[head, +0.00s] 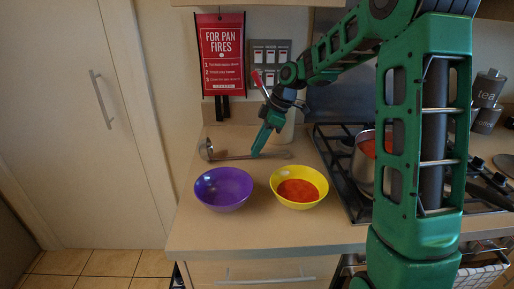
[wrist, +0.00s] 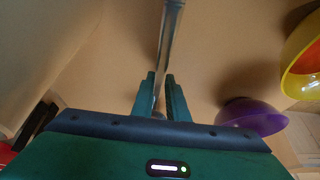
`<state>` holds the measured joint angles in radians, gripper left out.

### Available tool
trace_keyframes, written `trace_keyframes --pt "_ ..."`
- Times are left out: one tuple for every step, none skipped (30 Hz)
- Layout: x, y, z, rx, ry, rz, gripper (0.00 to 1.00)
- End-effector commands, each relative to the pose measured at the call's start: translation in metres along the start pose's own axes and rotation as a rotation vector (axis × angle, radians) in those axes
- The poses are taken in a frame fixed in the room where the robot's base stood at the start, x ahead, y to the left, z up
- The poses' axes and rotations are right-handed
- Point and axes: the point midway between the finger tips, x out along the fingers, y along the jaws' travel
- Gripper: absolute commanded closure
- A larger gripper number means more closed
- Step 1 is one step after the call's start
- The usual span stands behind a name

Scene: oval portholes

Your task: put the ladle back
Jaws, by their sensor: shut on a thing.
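The metal ladle (head: 230,157) lies along the counter behind the two bowls, its scoop to the left and its handle to the right. My gripper (head: 256,153) points down at the ladle's handle, and its fingers are shut on it. In the wrist view the handle (wrist: 169,40) passes between the two fingers of my gripper (wrist: 160,92). In the head view the ladle appears at or just above the counter surface; I cannot tell which.
A purple bowl (head: 223,188) and a yellow bowl of red sauce (head: 299,188) stand in front of the ladle. A pot (head: 366,170) stands on the hob (head: 340,165) to the right. A red pan-fire sign (head: 222,55) hangs on the wall. The counter's left end is clear.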

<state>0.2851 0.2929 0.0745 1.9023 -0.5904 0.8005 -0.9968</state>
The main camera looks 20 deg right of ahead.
Motion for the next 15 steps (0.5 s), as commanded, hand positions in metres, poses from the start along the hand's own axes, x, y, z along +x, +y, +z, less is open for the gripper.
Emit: trace_keyframes --pt "0.0011 -0.0007 0.0007 0.001 -0.001 -0.003 1.00" --pt "0.0012 -0.0008 0.0008 0.002 -0.001 -0.003 0.84" --pt "0.0013 -0.0008 0.0009 0.002 -0.001 -0.004 0.75" --pt "0.0012 -0.0008 0.0008 0.002 -0.001 -0.004 0.68" --pt "0.0011 -0.0007 0.0008 0.002 -0.001 -0.003 0.68" --pt "0.0011 -0.0007 0.0007 0.002 -0.001 -0.003 0.68" --pt "0.0010 -0.0007 0.0006 0.002 -0.001 -0.003 0.68" --pt "0.0009 -0.0007 0.0006 0.002 -0.001 -0.003 0.68" --pt "0.0008 -0.0007 0.0005 0.001 -0.001 -0.003 0.68" --pt "0.0008 -0.0006 0.0005 0.001 -0.001 -0.003 0.68" --pt "0.0007 -0.0006 0.0005 0.001 -0.001 -0.003 0.68" --pt "0.0005 -0.0005 0.0005 0.001 -0.001 -0.003 0.68" --pt "-0.0001 -0.0005 0.0004 0.001 -0.001 -0.002 0.68" --pt "-0.0013 -0.0003 0.0004 0.001 0.000 -0.002 0.68" --pt "-0.0037 0.0000 0.0003 0.001 0.000 -0.001 0.68"
